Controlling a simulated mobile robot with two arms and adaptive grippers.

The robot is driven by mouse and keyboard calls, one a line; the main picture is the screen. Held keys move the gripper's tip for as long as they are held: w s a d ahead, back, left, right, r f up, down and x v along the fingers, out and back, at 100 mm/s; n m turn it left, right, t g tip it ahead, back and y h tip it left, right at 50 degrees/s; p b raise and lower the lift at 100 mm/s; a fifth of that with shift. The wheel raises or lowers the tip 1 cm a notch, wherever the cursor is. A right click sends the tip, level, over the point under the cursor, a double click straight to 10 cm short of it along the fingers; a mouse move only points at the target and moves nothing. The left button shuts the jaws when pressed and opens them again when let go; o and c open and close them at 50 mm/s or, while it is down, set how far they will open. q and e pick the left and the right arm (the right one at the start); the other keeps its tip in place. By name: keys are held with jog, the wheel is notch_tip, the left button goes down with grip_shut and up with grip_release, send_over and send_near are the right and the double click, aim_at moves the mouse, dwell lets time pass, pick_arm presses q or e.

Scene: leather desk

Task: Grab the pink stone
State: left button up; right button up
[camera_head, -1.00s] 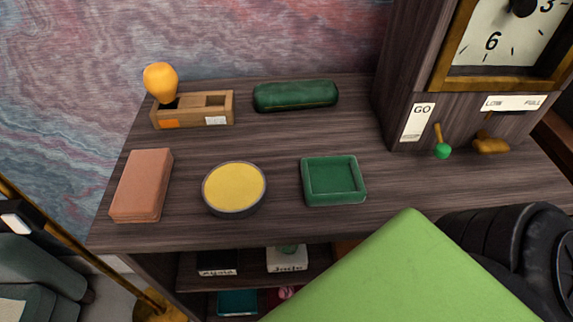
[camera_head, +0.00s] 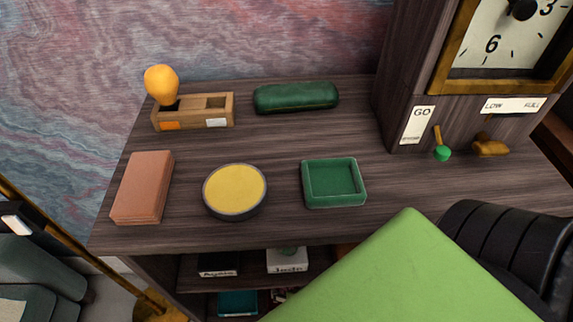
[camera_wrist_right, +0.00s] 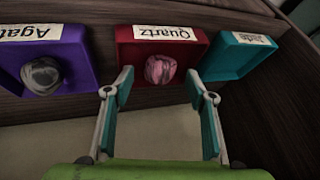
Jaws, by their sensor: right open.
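The pink stone (camera_wrist_right: 160,70) sits on a red box (camera_wrist_right: 126,53) labelled "Quartz" in the right wrist view. My right gripper (camera_wrist_right: 159,88) is open there, its two fingers spread to either side of the stone and nearer the camera. I cannot tell whether the fingertips reach level with the stone, and no contact shows. In the head view the right gripper's fingers are hidden; a green part and black part of my right arm fill the lower right. My left gripper is not in view.
Beside the red box are a purple box (camera_wrist_right: 84,50) with a grey stone (camera_wrist_right: 42,75) and a teal box (camera_wrist_right: 215,65). Above, the desk top (camera_head: 285,225) holds a pink block (camera_head: 142,187), a yellow round dish (camera_head: 234,189) and a green tray (camera_head: 310,197).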

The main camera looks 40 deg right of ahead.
jog(key=shift+w+f, duration=0.25)
jog(key=shift+f, duration=0.1)
jog(key=c, duration=1.3)
jog(key=shift+o, duration=0.2)
